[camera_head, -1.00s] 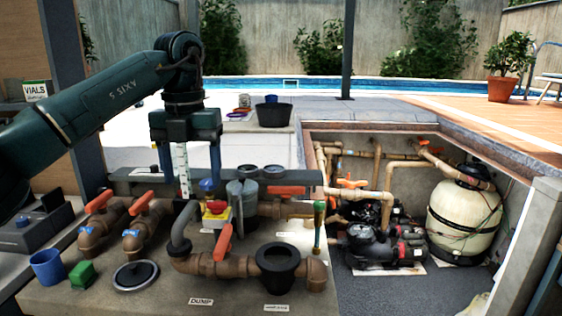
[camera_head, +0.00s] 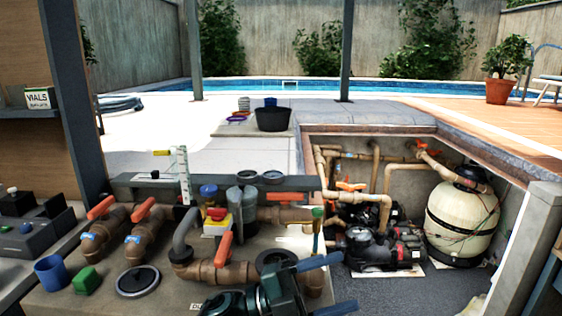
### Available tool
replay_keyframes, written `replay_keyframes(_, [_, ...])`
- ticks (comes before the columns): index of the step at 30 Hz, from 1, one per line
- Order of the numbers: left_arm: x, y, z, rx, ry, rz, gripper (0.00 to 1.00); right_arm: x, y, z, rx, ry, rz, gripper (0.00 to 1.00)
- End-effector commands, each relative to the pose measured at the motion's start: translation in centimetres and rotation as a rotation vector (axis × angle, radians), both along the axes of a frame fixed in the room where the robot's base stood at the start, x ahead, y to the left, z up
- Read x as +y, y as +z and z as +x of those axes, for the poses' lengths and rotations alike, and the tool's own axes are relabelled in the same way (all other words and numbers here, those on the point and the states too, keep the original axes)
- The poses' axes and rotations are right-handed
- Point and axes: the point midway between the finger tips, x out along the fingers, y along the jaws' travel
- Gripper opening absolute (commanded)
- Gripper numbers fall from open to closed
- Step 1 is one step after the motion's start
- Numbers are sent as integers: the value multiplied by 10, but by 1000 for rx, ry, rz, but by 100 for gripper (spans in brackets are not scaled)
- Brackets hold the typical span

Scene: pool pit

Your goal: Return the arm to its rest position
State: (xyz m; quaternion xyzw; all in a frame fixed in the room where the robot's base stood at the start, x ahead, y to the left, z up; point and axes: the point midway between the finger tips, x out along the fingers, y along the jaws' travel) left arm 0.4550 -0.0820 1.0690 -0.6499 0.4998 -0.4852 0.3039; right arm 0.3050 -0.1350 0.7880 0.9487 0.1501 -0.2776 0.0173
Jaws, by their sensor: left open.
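My left gripper (camera_head: 338,283) is low in the picture, over the front right of the pipe bench (camera_head: 60,299). Its two blue-grey fingers point right and are spread apart, with nothing between them. Its dark green wrist (camera_head: 272,294) shows at the bottom edge and hides part of the bench front. The rest of the left arm is out of view below. My right gripper is not in view.
Orange-handled valves (camera_head: 140,225), a blue cup (camera_head: 51,271), a green block (camera_head: 87,280) and a black ring (camera_head: 274,261) crowd the bench. An upright white marked strip (camera_head: 184,175) stands behind. The pit with pumps (camera_head: 372,250) and a cream tank (camera_head: 460,222) lies right.

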Motion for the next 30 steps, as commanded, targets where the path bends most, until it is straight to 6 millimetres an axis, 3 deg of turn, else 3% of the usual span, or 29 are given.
replay_keyframes(5, [41, -33, 10, 352, 296, -208, 67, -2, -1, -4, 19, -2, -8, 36])
replay_keyframes(11, [110, -111, 2, 787, 644, -300, 67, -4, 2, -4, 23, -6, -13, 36])
replay_keyframes(14, [146, -161, -22, 1016, 808, -293, 67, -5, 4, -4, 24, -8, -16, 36])
replay_keyframes(18, [189, -223, -75, 1307, 991, -241, 67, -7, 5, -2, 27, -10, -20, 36])
replay_keyframes(21, [209, -252, -111, 1461, 1074, -193, 67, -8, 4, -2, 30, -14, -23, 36])
replay_keyframes(25, [222, -271, -142, 1578, 1129, -151, 67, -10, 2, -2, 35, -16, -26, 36])
replay_keyframes(30, [226, -277, -153, 1616, 1146, -134, 67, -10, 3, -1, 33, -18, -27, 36])
